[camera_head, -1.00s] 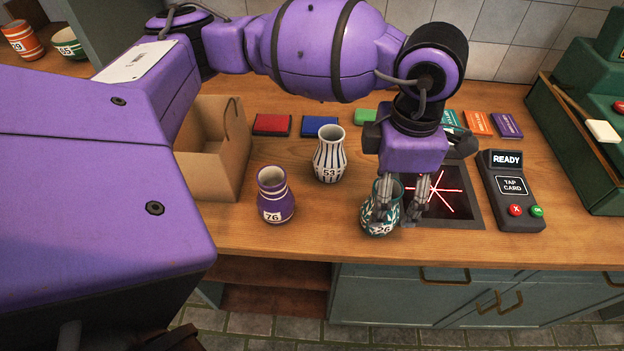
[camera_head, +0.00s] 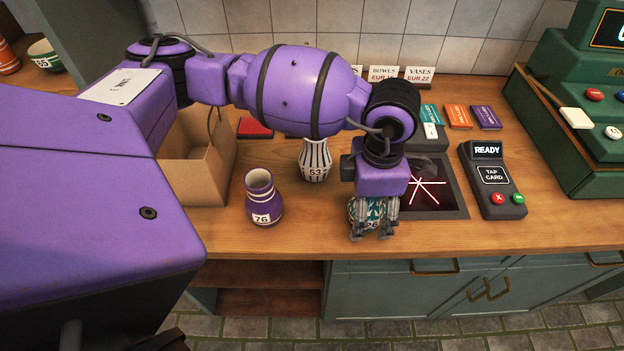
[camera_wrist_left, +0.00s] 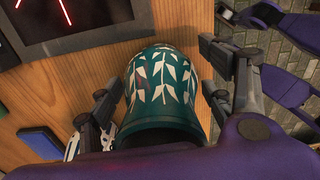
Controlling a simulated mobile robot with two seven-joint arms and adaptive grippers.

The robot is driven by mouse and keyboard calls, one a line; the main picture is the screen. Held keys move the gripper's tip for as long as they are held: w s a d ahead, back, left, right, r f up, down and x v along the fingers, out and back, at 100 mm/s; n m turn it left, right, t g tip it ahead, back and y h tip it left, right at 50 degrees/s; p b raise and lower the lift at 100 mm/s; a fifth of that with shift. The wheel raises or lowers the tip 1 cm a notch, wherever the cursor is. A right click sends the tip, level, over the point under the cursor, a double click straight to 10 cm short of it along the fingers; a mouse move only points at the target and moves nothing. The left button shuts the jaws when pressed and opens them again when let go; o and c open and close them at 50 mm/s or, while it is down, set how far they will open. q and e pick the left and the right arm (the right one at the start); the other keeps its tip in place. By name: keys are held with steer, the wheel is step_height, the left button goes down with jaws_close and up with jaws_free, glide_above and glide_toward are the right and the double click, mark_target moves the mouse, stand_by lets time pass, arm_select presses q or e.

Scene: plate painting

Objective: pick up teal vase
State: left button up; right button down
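The teal vase (camera_head: 368,211) with white leaf marks stands near the counter's front edge, partly hidden by my left gripper. My left gripper (camera_head: 373,229) is above it, pointing down, with a finger on each side. In the left wrist view the teal vase (camera_wrist_left: 165,85) lies between the spread fingers of my left gripper (camera_wrist_left: 158,88). A narrow gap seems to show beside the right finger; whether the other finger touches is unclear.
A purple vase (camera_head: 263,199) stands to the left, and a striped vase (camera_head: 314,162) close behind-left. A dark scanner pad (camera_head: 446,203) and card terminal (camera_head: 491,180) are to the right. A cardboard box (camera_head: 192,172) stands at left. The counter edge is just in front.

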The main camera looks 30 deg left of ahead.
arm_select(q)
steer(key=shift+r, duration=0.1)
steer(key=c, duration=1.4)
steer(key=shift+o, duration=0.2)
steer(key=shift+w, duration=0.1)
